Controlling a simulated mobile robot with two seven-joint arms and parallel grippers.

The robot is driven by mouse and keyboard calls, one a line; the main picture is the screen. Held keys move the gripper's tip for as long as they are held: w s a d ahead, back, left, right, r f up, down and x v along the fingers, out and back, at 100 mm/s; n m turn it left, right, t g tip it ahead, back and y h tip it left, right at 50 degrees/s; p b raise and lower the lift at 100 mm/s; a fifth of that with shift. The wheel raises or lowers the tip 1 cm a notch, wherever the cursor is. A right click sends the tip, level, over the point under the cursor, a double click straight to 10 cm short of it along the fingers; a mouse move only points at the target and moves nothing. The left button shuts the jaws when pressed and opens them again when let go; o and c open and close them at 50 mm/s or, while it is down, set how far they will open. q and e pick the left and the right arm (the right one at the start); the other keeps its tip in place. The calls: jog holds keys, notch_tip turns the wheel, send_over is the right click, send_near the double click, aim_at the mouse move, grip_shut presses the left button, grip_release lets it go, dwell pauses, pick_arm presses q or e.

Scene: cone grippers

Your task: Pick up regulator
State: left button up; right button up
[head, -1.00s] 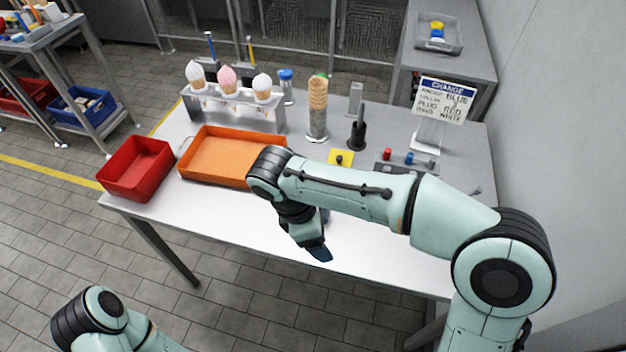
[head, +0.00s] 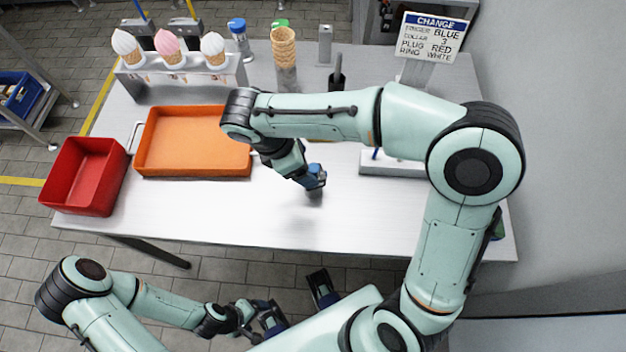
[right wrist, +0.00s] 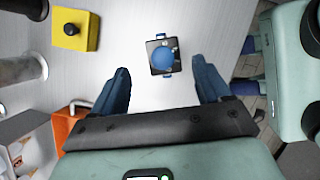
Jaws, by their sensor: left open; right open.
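A small dark square piece with a blue round top, which I take for the regulator (right wrist: 162,57), lies on the table in the right wrist view. My right gripper (right wrist: 160,68) is open, with one blue finger on either side of it and clear gaps between; I cannot tell the height. In the head view my right gripper (head: 314,178) points down over the table's middle, and the regulator is not clearly distinguishable there. My left gripper (head: 297,303) is open and empty, low in front of the table's front edge.
An orange tray (head: 160,168) and a red bin (head: 55,185) stand at the left. A cone rack (head: 195,82), stacked cones (head: 284,55) and a sign (head: 430,38) stand at the back. A yellow block (right wrist: 75,30) lies near the right gripper. The front table is clear.

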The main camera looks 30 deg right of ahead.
aim_at(316, 173)
jog(key=shift+s+b+x, duration=0.15)
jog(key=shift+b+x, duration=0.05)
jog(key=shift+x, duration=1.4)
jog(key=shift+s+b+x, duration=0.15)
jog(key=shift+b+x, duration=0.05)
jog(key=shift+x, duration=1.35)
jog(key=shift+d+r, duration=0.15)
jog(key=c, duration=1.2)
jog(key=shift+r, duration=0.1)
